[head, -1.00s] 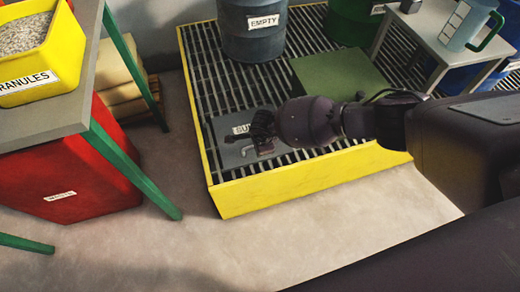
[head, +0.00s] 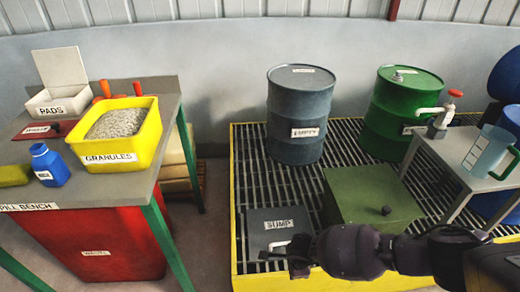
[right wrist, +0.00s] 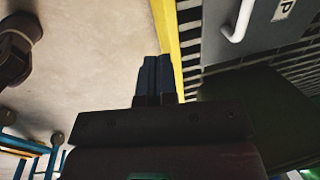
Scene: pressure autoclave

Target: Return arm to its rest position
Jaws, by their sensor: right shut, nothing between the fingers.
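My right arm comes in from the right in the head view, with its dark gripper (head: 299,257) low over the front of the yellow-edged grating. In the right wrist view the two fingers (right wrist: 157,64) lie side by side, shut and empty. The grey sump box (head: 265,230) with its light handle (head: 278,246) sits just behind the gripper, apart from it as far as I can tell. The handle also shows in the right wrist view (right wrist: 238,25), right of the fingers. My left gripper is not in view.
A green box (head: 365,195), a grey "EMPTY" drum (head: 298,110) and a green drum (head: 392,110) stand on the grating (head: 238,165). A small table (head: 450,160) with a jug (head: 485,150) is at right. The spill bench (head: 100,195) stands left. Floor between is clear.

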